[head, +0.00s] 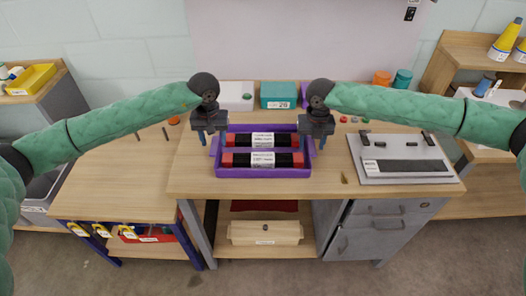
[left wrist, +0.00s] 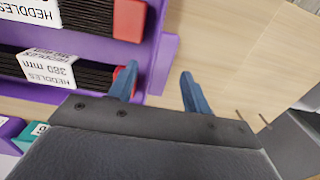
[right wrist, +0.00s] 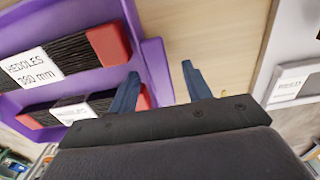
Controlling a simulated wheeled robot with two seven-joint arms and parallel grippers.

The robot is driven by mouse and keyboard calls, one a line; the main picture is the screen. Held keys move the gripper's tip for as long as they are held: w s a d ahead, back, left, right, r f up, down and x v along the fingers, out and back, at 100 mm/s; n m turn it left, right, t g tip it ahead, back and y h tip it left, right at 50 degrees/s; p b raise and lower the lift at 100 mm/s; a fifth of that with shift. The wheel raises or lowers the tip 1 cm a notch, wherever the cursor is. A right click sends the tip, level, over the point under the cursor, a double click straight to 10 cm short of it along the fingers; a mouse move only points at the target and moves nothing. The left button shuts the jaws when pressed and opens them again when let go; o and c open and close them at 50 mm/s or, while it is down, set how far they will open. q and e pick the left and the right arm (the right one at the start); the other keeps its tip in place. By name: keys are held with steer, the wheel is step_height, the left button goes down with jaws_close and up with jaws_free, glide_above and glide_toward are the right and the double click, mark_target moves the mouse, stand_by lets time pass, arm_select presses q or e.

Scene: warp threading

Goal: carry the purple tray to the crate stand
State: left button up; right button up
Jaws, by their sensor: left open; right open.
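The purple tray (head: 263,173) lies flat on the middle bench, with a lug at each short end. It holds two black heddle bundles with red ends and white labels. My left gripper (head: 205,140) is open at the tray's left end; in the left wrist view its blue fingers stand either side of the end lug (left wrist: 166,62). My right gripper (head: 320,142) is open at the right end; in the right wrist view its fingers straddle that end's purple edge (right wrist: 157,72). Contact cannot be told. A blue-framed stand (head: 192,243) with a red crate is at lower left, possibly the crate stand.
A grey device (head: 400,177) sits on the bench right of the tray. The wooden top at left (head: 110,185) is mostly clear. A wooden box (head: 265,232) is on the shelf below.

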arm_select(q)
steer(key=shift+f, duration=0.8)
arm_select(e)
steer(key=shift+f, duration=0.8)
arm_select(q)
jaws_close()
arm_select(e)
jaws_close()
arm_select(q)
steer(key=shift+r, duration=0.1)
